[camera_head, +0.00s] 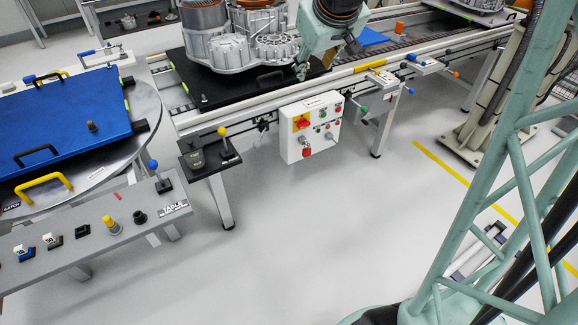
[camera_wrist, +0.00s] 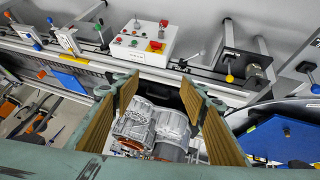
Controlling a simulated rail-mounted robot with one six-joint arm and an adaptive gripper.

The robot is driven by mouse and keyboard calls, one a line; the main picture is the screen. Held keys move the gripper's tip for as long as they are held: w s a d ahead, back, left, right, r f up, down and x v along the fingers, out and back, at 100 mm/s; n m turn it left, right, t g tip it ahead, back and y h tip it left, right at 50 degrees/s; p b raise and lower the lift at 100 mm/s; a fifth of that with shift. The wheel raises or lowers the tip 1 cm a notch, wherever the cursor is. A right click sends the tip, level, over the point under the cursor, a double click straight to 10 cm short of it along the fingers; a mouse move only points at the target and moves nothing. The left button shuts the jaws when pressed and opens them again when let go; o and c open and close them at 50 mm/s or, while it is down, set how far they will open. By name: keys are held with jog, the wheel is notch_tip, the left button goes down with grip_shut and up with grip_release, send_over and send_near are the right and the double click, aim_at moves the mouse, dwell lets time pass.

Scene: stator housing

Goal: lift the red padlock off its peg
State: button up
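The red padlock (camera_head: 306,151) hangs low on the front of the white control box (camera_head: 326,135). It is small, and its peg cannot be made out. In the wrist view the box shows upside down, with the padlock (camera_wrist: 163,23) near its upper edge, well beyond the fingers. My gripper (camera_wrist: 158,88) is open, with wide space between its two tan-faced fingers and nothing held. In the head view my gripper (camera_head: 301,70) is above the conveyor beside the grey stator housing (camera_head: 240,45), up and back from the box and apart from the padlock.
A red-and-yellow rotary switch (camera_head: 302,122) and several buttons sit on the box above the padlock. The conveyor rail (camera_head: 265,95) runs behind the box. A lever with a yellow knob (camera_head: 222,131) stands to its left. The floor in front (camera_head: 300,230) is clear.

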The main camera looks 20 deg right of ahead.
jog(key=w+d+f+p, duration=0.1)
jog(key=w+d+f, duration=0.35)
jog(key=w, duration=0.45)
jog(key=n+t+y+p, duration=0.2)
jog(key=t+p, duration=0.2)
send_over(308, 152)
jog(key=d, duration=0.1)
notch_tip(308, 152, down, 22)
jog(key=r, duration=0.1)
notch_tip(308, 152, down, 16)
jog(key=s+d+t+y+p, duration=0.2)
jog(key=s+a+f+m+t+p, duration=0.1)
jog(key=s+f+t+p, duration=0.1)
jog(key=s+f, duration=0.8)
jog(key=shift+s+f+m+t, duration=0.2)
jog(key=shift+f+m+t, duration=0.2)
jog(key=shift+f, duration=1)
jog(key=shift+w, duration=0.15)
jog(key=shift+b+x, duration=0.5)
jog(key=shift+x, duration=6.25)
jog(key=shift+a, duration=0.15)
